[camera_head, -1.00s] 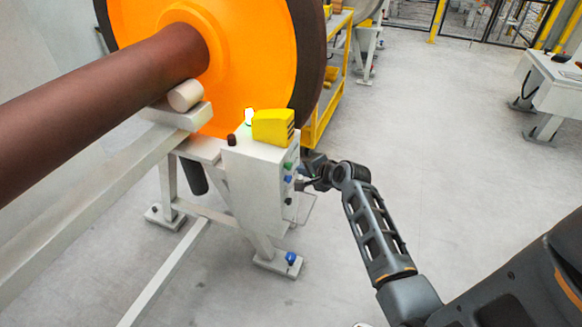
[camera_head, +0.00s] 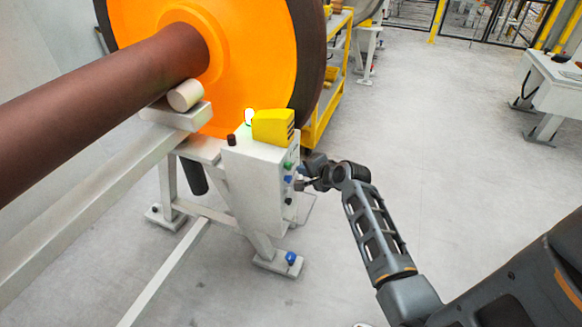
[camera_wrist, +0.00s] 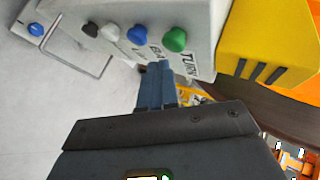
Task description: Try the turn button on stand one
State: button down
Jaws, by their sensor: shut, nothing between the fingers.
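The stand's white control box (camera_head: 252,190) shows in the head view beside the large orange wheel, with a column of small buttons on its right face. In the wrist view the face carries a green button (camera_wrist: 175,40) beside the word TURN, then a blue button (camera_wrist: 138,32), a white one (camera_wrist: 112,32) and a black one (camera_wrist: 90,29). My gripper (camera_wrist: 160,68) is shut and empty. Its tips are by the lettering, just below the green and blue buttons in the picture. I cannot tell whether they touch the face. In the head view my gripper (camera_head: 301,184) is at the box's right side.
A yellow block (camera_head: 273,127), a lit lamp (camera_head: 249,116) and a dark red knob (camera_head: 231,140) are on top of the box. The brown axle (camera_head: 110,105) runs to the orange wheel (camera_head: 255,55). A blue knob (camera_head: 291,258) is at the stand's foot.

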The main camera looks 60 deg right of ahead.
jog(key=shift+w, duration=0.1)
jog(key=shift+w, duration=0.3)
jog(key=shift+w+a+p, duration=0.1)
jog(key=shift+w+p, duration=0.3)
jog(key=shift+w, duration=0.15)
dwell(1.7)
jog(key=shift+s, duration=0.95)
jog(key=shift+s, duration=0.1)
jog(key=shift+s+d, duration=0.15)
jog(key=shift+s, duration=1.1)
jog(key=shift+s+d, duration=0.15)
jog(key=shift+s, duration=1.05)
